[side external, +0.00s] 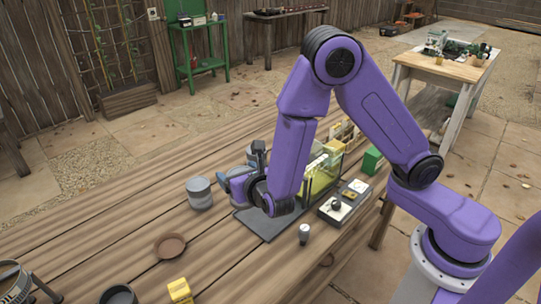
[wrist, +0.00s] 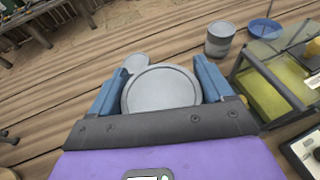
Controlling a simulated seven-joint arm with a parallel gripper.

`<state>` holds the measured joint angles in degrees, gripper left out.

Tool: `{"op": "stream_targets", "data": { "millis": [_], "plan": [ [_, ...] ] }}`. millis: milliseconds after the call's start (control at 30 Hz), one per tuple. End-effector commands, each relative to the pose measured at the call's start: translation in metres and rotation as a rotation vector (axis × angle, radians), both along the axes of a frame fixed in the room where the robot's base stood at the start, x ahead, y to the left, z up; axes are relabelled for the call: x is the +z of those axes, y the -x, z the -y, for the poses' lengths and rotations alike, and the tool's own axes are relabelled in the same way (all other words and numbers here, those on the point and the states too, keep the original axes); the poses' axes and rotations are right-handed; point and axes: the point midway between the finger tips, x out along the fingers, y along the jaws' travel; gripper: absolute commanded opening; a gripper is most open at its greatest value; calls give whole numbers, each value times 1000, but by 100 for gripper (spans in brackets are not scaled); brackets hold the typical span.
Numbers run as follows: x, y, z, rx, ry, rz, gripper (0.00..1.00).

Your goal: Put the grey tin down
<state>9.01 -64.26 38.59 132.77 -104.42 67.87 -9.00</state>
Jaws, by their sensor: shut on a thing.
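My gripper (wrist: 155,80) is shut on a grey tin (wrist: 160,90), with one blue finger on each side of its round lid.
The glass tank (wrist: 262,98) with yellow-green contents is close on the right. A blue bowl (wrist: 265,28) lies beyond it. A brown saucer (side external: 170,246), a yellow block (side external: 180,290) and a grey-topped shaker (side external: 304,233) stand nearer. Planks left of my gripper are mostly clear.

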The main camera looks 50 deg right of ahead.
Motion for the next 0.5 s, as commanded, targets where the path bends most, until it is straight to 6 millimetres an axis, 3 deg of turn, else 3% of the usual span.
{"op": "stream_targets", "data": {
  "millis": [267, 500],
  "plan": [
    [-8, -81, 65, -293, 5, 8, 37],
    [-14, -137, 149, -541, 8, 7, 37]
  ]
}}
